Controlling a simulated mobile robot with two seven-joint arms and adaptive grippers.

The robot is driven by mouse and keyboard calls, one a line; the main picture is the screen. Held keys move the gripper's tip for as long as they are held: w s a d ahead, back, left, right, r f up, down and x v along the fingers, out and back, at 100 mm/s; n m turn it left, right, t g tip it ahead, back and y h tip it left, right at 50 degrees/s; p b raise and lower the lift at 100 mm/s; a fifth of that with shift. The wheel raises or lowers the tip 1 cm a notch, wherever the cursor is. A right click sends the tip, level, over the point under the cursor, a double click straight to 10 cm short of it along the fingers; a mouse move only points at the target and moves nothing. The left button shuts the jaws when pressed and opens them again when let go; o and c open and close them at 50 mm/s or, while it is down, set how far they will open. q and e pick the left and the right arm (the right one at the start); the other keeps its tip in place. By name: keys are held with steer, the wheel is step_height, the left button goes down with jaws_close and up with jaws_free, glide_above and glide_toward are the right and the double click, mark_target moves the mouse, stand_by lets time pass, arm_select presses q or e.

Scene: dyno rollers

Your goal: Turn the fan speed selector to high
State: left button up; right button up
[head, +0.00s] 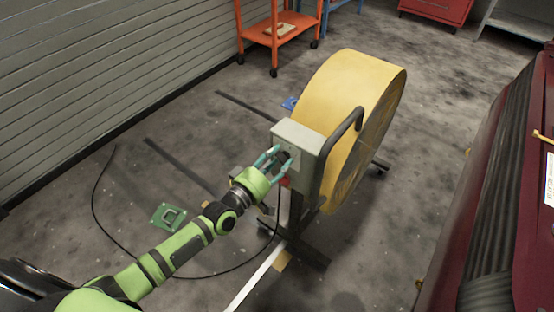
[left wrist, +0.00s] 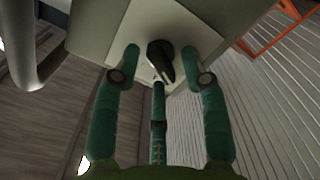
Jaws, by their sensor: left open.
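The large yellow drum fan (head: 345,95) stands on the floor, with a grey control box (head: 302,138) on its near side. The fan speed selector (left wrist: 160,60) is a black pointer knob on the box face in the left wrist view. In the head view the fingers partly hide it. My left gripper (head: 276,158) is at the box face with its green fingers open. In the left wrist view its fingers (left wrist: 165,80) stand on both sides of the knob, with a third finger below it; contact cannot be told. The speed markings are not readable. My right gripper is not in view.
A dark tube handle (head: 340,150) curves beside the box. A black cable (head: 95,205) loops over the floor, and a green item (head: 168,216) lies left of the fan. An orange cart (head: 277,38) stands behind. A dark red vehicle (head: 530,190) is at right.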

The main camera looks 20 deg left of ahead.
arm_select(q)
jaws_close()
steer(key=m+p, duration=0.1)
steer(key=m, duration=0.3)
steer(key=shift+d+r+m+p, duration=0.15)
steer(key=shift+m+p, duration=0.2)
steer(key=shift+m, duration=0.05)
steer(key=m, duration=0.3)
steer(key=m+p, duration=0.1)
steer(key=m, duration=0.2)
steer(key=shift+s+d, duration=0.1)
steer(key=shift+d, duration=0.1)
steer(key=m, duration=0.4)
steer(key=shift+d+f+p, duration=0.1)
steer(key=shift+f+p, duration=0.15)
steer(key=shift+p, duration=0.15)
steer(key=m, duration=0.2)
steer(key=shift+f+m, duration=0.1)
steer(key=shift+m, duration=0.3)
steer(key=m, duration=0.3)
steer(key=m+b, duration=0.1)
steer(key=m, duration=0.2)
steer(key=shift+s+f, duration=0.1)
steer(key=shift+f, duration=0.1)
steer(key=shift+m, duration=0.3)
